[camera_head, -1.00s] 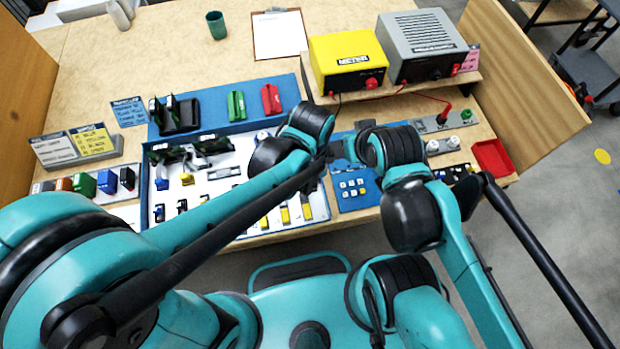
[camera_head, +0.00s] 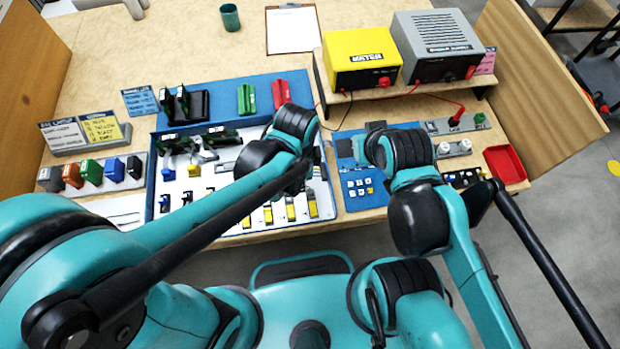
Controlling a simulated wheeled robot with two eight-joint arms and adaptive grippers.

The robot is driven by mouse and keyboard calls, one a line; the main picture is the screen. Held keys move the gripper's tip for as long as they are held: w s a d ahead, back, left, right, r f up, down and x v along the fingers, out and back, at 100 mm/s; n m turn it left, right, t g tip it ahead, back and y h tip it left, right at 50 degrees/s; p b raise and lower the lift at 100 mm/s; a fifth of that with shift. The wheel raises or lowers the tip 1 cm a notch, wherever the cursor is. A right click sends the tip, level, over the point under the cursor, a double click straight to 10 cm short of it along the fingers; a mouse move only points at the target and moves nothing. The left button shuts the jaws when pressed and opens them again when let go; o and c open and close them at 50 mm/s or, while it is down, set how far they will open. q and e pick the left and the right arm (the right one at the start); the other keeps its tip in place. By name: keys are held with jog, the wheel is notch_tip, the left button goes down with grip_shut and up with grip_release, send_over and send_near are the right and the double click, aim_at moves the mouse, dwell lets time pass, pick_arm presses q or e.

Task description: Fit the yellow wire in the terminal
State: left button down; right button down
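I cannot pick out a yellow wire or its terminal for certain. Several small yellow-marked parts (camera_head: 312,208) stand along the front of the white parts board, right of its middle. My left gripper (camera_head: 312,170) is over the right part of that board; its fingers are small, dark and partly hidden by my arm. My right gripper (camera_head: 362,150) is over the blue panel (camera_head: 352,204), which carries small white blocks and one yellow one. My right wrist hides most of its fingers. I cannot see anything held in either gripper.
A yellow meter box (camera_head: 360,58) and a grey box (camera_head: 436,45) stand on a raised shelf behind my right arm, with red and black leads. A red tray (camera_head: 505,164) is at the right. Coloured blocks (camera_head: 92,170) stand at the left.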

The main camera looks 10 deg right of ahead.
pick_arm(q)
jog(key=shift+w+a+f+b, duration=0.2)
jog(key=shift+a+f+b, duration=0.35)
jog(key=shift+a, duration=1.1)
jog(key=shift+w+a+f+b, duration=0.3)
jog(key=shift+a+f, duration=0.45)
jog(key=shift+a, duration=0.95)
jog(key=shift+w+a+f+b, duration=0.1)
jog(key=shift+a+f+b, duration=0.5)
jog(key=shift+a, duration=1.05)
jog(key=shift+f, duration=0.2)
jog(key=shift+f+b, duration=1.2)
jog(key=shift+f, duration=0.1)
jog(key=shift+f, duration=0.15)
jog(key=shift+f+b, duration=0.6)
jog(key=shift+b, duration=0.05)
jog(key=shift+f+b, duration=0.4)
jog(key=c, duration=1.2)
grip_release()
jog(key=shift+o, duration=0.2)
